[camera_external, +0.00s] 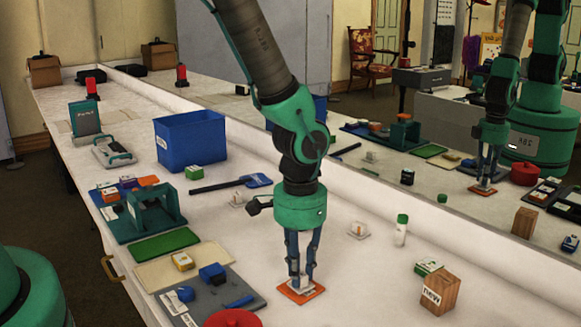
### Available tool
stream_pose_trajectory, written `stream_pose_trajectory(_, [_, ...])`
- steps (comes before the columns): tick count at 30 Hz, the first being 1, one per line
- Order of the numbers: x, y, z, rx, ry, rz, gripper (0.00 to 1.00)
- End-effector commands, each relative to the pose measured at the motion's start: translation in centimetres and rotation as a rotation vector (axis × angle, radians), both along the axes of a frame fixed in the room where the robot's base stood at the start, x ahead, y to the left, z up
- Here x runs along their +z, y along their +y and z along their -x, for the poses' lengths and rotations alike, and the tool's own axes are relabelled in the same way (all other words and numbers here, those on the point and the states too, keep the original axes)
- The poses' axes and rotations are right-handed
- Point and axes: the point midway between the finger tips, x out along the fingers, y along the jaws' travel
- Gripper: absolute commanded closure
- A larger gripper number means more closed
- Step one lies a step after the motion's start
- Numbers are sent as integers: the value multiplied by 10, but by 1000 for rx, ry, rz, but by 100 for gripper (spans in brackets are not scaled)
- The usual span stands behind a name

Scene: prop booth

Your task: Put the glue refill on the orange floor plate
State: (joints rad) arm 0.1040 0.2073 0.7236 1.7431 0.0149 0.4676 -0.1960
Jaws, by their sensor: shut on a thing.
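The orange floor plate (314,293) lies flat on the white counter near the front middle. My gripper (301,277) points straight down over it, with its fingertips just above the plate. It is shut on a small whitish thing (298,284), which I take to be the glue refill. The fingers partly hide it, and I cannot tell whether it touches the plate.
A wooden block (440,292) and a green-and-white box (428,267) stand to the right. A white bottle with a green cap (401,232) stands behind them. A grey tray (240,290) and a red round thing (234,318) are left. A mirror (400,170) runs behind the counter.

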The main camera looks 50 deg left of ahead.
Motion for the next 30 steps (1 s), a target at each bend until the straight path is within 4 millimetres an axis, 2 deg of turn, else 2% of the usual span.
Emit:
stream_pose_trajectory(8, [-3, 0, 0, 0, 0, 0, 100])
stream_pose_trajectory(9, [-3, 0, 0, 0, 0, 0, 78])
stream_pose_trajectory(12, [-2, 0, 0, 0, 0, 0, 61])
stream_pose_trajectory(23, [-1, 0, 0, 0, 0, 0, 61])
stream_pose_trajectory(30, [16, 0, 0, 0, 0, 0, 61])
